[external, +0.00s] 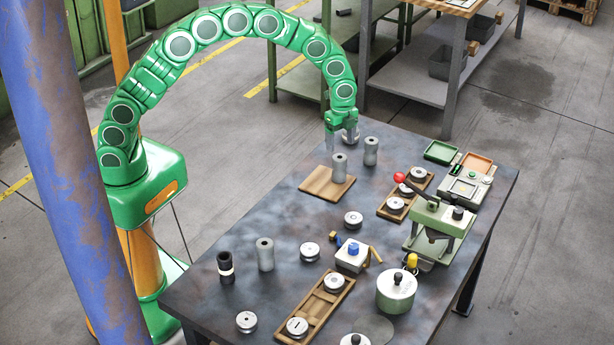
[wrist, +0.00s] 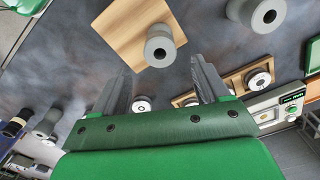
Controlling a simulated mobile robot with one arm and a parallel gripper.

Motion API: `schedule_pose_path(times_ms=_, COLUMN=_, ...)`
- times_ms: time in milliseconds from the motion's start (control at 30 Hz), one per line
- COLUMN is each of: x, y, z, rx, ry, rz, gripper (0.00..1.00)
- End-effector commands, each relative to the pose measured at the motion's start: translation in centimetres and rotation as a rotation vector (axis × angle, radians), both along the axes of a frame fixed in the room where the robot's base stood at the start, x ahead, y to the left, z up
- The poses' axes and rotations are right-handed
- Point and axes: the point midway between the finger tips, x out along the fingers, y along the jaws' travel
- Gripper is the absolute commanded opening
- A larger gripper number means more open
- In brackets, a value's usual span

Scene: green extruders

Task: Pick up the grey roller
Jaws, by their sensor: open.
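A grey roller (external: 339,167) stands upright on a square wooden board (external: 318,187) near the far left edge of the table. In the wrist view this grey roller (wrist: 159,46) shows its end with a dark hole, just beyond my fingertips. A second grey roller (external: 371,151) stands on the bare table to its right; it also shows in the wrist view (wrist: 264,12). A third grey roller (external: 265,254) stands at the table's near left. My gripper (external: 341,138) is above the table's far end, behind the board, fingers apart and pointing down. Nothing is between the fingers (wrist: 160,76).
A black roller with a white band (external: 226,266) stands at the near left. Wooden trays with metal discs (external: 316,305), a green press (external: 436,228) and a round pot (external: 396,290) fill the right and front. The table between board and left edge is clear.

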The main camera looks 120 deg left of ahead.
Motion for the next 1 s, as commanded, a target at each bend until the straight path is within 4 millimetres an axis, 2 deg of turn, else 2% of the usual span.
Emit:
schedule_pose_path(times_ms=167, x=0.0, y=0.0, z=0.0, rx=0.0, ry=0.0, rz=0.0, gripper=0.75)
schedule_pose_path(times_ms=233, x=0.0, y=0.0, z=0.0, rx=0.0, ry=0.0, rz=0.0, gripper=0.79)
schedule_pose_path(times_ms=533, x=0.0, y=0.0, z=0.2, rx=0.0, ry=0.0, rz=0.0, gripper=0.79)
schedule_pose_path(times_ms=667, x=0.1, y=0.0, z=1.5, rx=0.002, ry=-0.003, rz=0.0, gripper=0.79)
schedule_pose_path(times_ms=900, x=0.1, y=-0.2, z=5.2, rx=0.001, ry=-0.001, rz=-0.009, gripper=0.79)
schedule_pose_path(times_ms=1000, x=0.3, y=-1.2, z=5.1, rx=0.0, ry=0.005, rz=-0.062, gripper=0.79)
